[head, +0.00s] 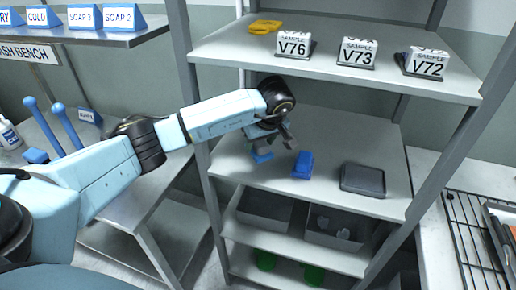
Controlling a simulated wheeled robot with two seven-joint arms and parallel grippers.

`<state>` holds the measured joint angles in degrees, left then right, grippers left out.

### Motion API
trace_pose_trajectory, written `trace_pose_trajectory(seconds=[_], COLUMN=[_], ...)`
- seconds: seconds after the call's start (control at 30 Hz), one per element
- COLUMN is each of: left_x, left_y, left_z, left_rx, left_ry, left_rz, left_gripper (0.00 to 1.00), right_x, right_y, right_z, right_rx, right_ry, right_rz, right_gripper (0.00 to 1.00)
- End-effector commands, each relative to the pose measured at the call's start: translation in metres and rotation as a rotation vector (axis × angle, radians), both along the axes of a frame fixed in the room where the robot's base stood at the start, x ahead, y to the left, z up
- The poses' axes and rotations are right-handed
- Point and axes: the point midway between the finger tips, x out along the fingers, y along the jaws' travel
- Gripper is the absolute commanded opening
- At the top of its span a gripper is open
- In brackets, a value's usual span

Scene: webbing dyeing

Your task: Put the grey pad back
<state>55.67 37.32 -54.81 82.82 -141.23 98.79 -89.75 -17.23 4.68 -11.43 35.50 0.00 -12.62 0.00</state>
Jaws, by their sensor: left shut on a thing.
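My left gripper (277,138) reaches in from the left over the middle shelf (340,135). It is shut on a small grey piece, which I take to be the grey pad (262,130); the fingers and wrist hide much of it. It appears just above a small blue item (262,156) on the shelf; I cannot tell whether they touch. A blue block (302,165) lies to the right of the gripper, apart from it. My right gripper is not in view.
A flat dark grey tray-like item (362,180) lies on the middle shelf at right. The top shelf (345,72) is close above my wrist and holds sample blocks and a yellow item (265,27). Grey bins (338,240) sit below. A rack post (195,110) stands beside my forearm.

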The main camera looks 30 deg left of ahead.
Motion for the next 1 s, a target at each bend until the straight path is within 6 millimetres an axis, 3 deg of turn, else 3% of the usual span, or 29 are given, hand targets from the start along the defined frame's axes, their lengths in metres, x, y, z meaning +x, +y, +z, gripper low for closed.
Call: trace_pose_trajectory(seconds=[0.17, 0.4, 0.6, 0.63, 0.77, 1.0], left_x=[0.007, 0.006, 0.006, 0.006, 0.006, 0.006], left_y=[0.011, 0.01, 0.01, 0.01, 0.01, 0.01], left_z=[0.001, -0.035, -0.035, -0.036, -0.035, -0.035], left_rx=[0.0, 0.0, 0.0, 0.0, 0.0, 0.0], left_ry=[-0.002, 0.001, 0.0, 0.0, 0.0, 0.0], left_rz=[0.003, 0.0, -0.001, -0.001, -0.001, -0.001], left_gripper=[0.34, 0.34, 0.34, 0.56, 0.73, 0.74], right_x=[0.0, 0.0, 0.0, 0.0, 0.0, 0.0], right_y=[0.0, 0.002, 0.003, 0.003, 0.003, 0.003], right_z=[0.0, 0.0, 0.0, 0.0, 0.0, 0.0], right_rx=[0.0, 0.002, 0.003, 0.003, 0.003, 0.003], right_ry=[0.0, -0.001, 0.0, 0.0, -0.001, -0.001], right_rz=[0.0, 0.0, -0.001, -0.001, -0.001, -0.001], right_gripper=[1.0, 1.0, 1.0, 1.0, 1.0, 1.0])
